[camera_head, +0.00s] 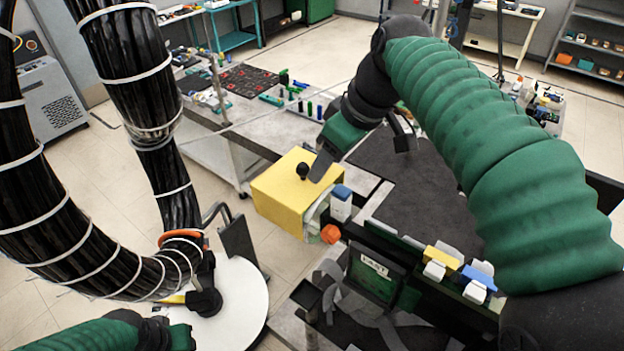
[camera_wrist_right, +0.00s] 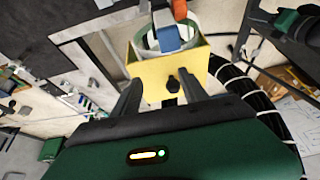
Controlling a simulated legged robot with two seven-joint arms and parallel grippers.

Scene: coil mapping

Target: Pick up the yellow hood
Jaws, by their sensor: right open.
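The yellow hood (camera_head: 278,200) is a yellow box with a black knob (camera_head: 303,170) on top, at the centre of the head view, by the table edge. The right wrist view also shows the hood (camera_wrist_right: 150,80) and its knob (camera_wrist_right: 172,84). My right gripper (camera_head: 361,148) is open and empty; its fingers reach toward the hood. In the right wrist view the knob appears between the two fingers (camera_wrist_right: 160,88), but I cannot tell whether they touch. My left arm shows only at the bottom left of the head view; its fingers are not visible.
Beside the hood are a white-and-blue bottle-like item (camera_head: 341,203) and an orange piece (camera_head: 330,233). Thick black hoses (camera_head: 135,75) hang at the left above a white round disc (camera_head: 235,300). Yellow and blue parts (camera_head: 441,259) sit in a rack at the lower right. A dark mat (camera_head: 420,195) lies clear.

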